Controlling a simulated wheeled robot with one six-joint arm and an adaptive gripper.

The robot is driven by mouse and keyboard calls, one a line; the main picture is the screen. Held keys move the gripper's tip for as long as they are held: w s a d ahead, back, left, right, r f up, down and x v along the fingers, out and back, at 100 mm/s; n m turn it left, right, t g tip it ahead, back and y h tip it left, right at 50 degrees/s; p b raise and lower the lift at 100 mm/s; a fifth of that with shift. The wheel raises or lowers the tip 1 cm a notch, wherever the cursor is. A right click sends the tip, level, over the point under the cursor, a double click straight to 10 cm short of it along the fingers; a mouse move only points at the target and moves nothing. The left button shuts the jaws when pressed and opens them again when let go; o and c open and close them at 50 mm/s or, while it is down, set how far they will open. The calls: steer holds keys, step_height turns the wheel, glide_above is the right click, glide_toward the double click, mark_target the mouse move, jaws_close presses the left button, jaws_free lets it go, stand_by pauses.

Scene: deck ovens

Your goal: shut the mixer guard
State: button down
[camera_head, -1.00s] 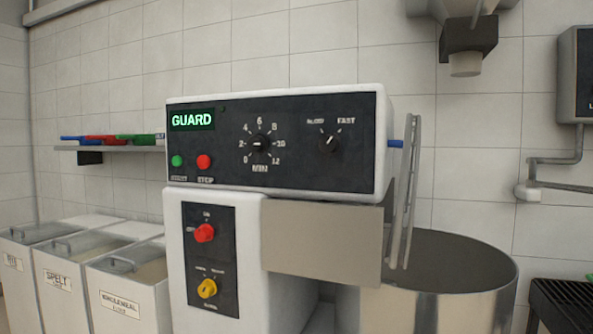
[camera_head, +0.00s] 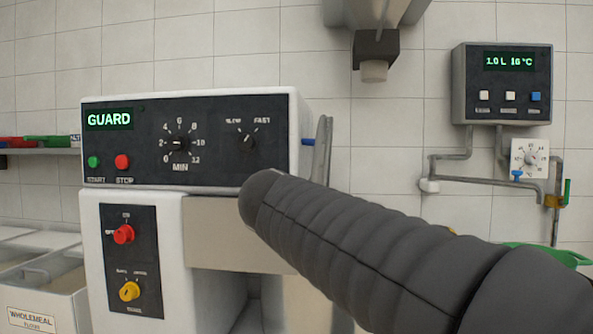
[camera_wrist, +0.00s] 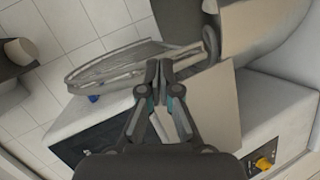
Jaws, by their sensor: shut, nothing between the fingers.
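The mixer (camera_head: 195,103) has a dark control panel, and its display (camera_head: 110,119) reads GUARD in green. The metal guard (camera_head: 321,150) stands raised, nearly upright, at the mixer's right side, seen almost edge-on and partly hidden by my arm. In the wrist view the guard (camera_wrist: 110,66) is a flattened wire frame to the left of my fingers. My gripper (camera_wrist: 159,66) is shut and empty, beside the guard's right end; whether it touches the guard I cannot tell. The mixer bowl (camera_wrist: 262,25) shows at the top right; in the head view my arm hides it.
A beige plate (camera_wrist: 214,105) on the mixer lies just right of my fingers. A grey spout (camera_head: 374,70) hangs above. A water meter (camera_head: 503,84) with pipes is on the right wall. Flour bins (camera_head: 45,295) stand at lower left.

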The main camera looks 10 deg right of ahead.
steer(key=w+a+r+n+t+h, duration=0.25)
steer(key=w+a+r, duration=0.35)
steer(key=r, duration=0.4)
steer(key=p+x, duration=0.1)
steer(key=x, duration=0.9)
steer(key=shift+w+r+t+y, duration=0.15)
steer(key=shift+w+t+y, duration=0.05)
steer(key=shift+t+y, duration=0.15)
steer(key=shift+s, duration=0.1)
